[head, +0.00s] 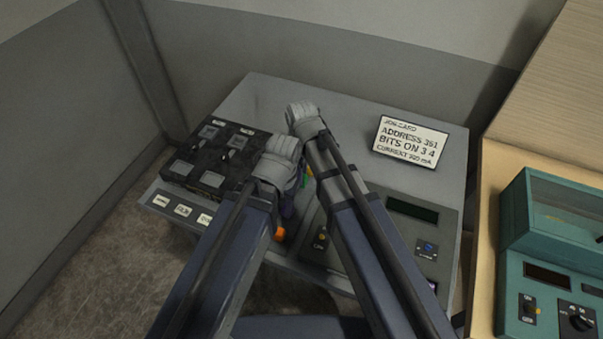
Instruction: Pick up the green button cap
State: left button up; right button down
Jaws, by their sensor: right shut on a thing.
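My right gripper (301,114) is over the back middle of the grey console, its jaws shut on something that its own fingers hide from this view. My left gripper (284,147) is just to its left and nearer, close beside the dark panel; its fingertips are turned away, so its opening does not show. A small green patch (307,181) shows in the narrow gap between my two arms. It is mostly covered, and I cannot tell whether it is the green button cap. No green cap shows clearly in either gripper.
A dark panel (191,176) with several square modules lies at the left of the console (340,107). An orange piece (280,234) lies near the front. A teal device (520,285) sits on the wooden table at right.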

notch_tip(320, 180, up, 3)
jog(key=shift+r+p, duration=0.1)
jog(key=shift+p, duration=0.9)
jog(key=s+d, duration=0.2)
jog(key=d, duration=0.3)
jog(key=s+d, duration=0.2)
jog(key=d, duration=0.4)
jog(key=s+d, duration=0.3)
jog(key=d, duration=0.2)
jog(key=shift+d+f, duration=0.3)
pick_arm(q)
notch_tip(320, 180, up, 2)
jog(key=shift+r, duration=0.25)
jog(key=shift+s, duration=0.1)
